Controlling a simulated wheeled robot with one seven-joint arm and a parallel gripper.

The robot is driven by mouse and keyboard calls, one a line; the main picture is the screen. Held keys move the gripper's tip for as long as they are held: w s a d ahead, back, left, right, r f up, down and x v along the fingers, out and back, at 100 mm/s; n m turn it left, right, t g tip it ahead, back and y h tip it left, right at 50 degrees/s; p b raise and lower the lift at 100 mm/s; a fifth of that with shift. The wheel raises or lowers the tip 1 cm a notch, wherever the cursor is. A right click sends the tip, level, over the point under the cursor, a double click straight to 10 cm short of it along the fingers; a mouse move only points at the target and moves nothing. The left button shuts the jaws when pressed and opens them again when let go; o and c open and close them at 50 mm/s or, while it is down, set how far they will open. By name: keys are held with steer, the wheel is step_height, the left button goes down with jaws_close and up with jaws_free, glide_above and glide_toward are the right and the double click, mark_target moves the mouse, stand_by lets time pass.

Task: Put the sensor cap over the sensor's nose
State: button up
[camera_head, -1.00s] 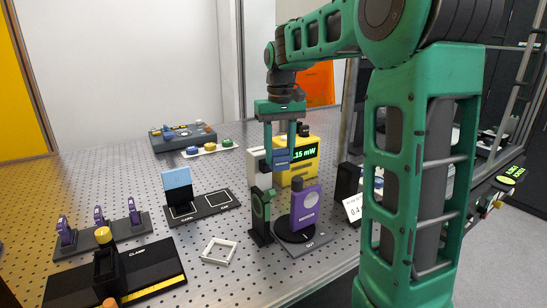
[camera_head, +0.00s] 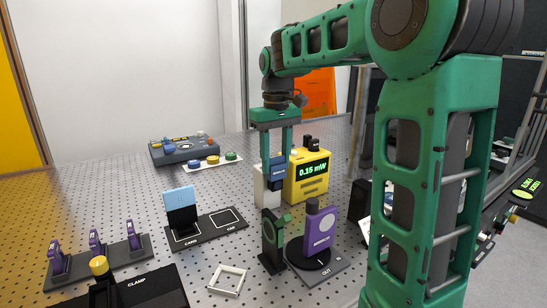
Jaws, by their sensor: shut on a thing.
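My gripper (camera_head: 277,156) points down, with its jaws shut on a dark blue block-like piece, the sensor cap (camera_head: 277,172). The cap hangs upright at the fingertips, in front of a yellow power meter (camera_head: 307,182) whose screen reads 0.15 mW. A white block (camera_head: 266,194), which looks like the sensor, stands just left of the meter, below and partly behind the cap. Its nose cannot be made out, and I cannot tell whether the cap touches it. The tray (camera_head: 209,229) has slots marked CARD and CAP; the CAP slot is empty.
A green-and-black holder (camera_head: 272,240) and a purple device (camera_head: 319,228) on a dark turntable stand in front of the cap. A blue card (camera_head: 180,196) stands in the tray. A white square frame (camera_head: 227,280) lies in front. A control box (camera_head: 183,150) sits at the back.

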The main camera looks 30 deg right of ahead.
steer(key=shift+f, duration=1.7)
steer(key=shift+f, duration=0.4)
steer(key=o, duration=0.9)
steer(key=shift+r, duration=3.55)
